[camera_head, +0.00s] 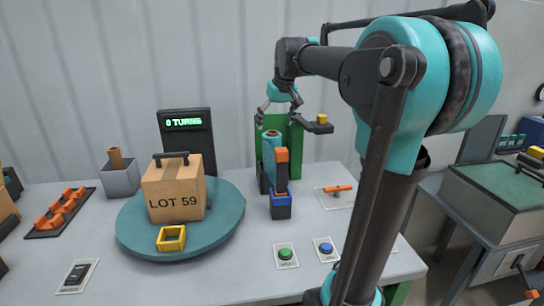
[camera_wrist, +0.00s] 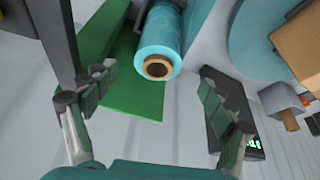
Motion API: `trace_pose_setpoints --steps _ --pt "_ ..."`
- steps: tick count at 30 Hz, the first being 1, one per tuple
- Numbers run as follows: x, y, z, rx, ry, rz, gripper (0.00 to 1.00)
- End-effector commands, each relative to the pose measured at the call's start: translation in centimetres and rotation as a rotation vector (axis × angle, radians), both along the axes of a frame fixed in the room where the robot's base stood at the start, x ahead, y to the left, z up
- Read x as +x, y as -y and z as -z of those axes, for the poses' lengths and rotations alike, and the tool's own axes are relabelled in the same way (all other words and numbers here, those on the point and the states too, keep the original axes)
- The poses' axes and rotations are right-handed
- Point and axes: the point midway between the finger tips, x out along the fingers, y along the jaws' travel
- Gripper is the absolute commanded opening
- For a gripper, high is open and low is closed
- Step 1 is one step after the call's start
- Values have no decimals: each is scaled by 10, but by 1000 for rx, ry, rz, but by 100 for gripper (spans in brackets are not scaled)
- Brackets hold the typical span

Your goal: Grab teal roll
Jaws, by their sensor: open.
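The teal roll (camera_wrist: 161,38) has a brown core and shows between the two open fingers of my gripper (camera_wrist: 150,100) in the wrist view, at the top middle and a little beyond the fingertips. My gripper (camera_head: 278,103) is open and empty just above the roll there. I cannot tell whether a finger touches it.
A green panel (camera_head: 299,140) stands behind the roll, with a dark bracket holding a yellow block (camera_head: 322,119) to the right. An orange-and-blue post (camera_head: 281,175) stands in front. A teal turntable (camera_head: 223,222) bears a LOT 59 box (camera_head: 174,190) at left.

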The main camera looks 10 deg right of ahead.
Motion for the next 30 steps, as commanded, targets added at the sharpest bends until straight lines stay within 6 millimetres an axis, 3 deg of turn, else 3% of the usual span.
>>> trace_pose_setpoints --steps 20,30 --pt "28 -5 68 1 0 0 84" --pt "30 -6 73 1 0 0 82"
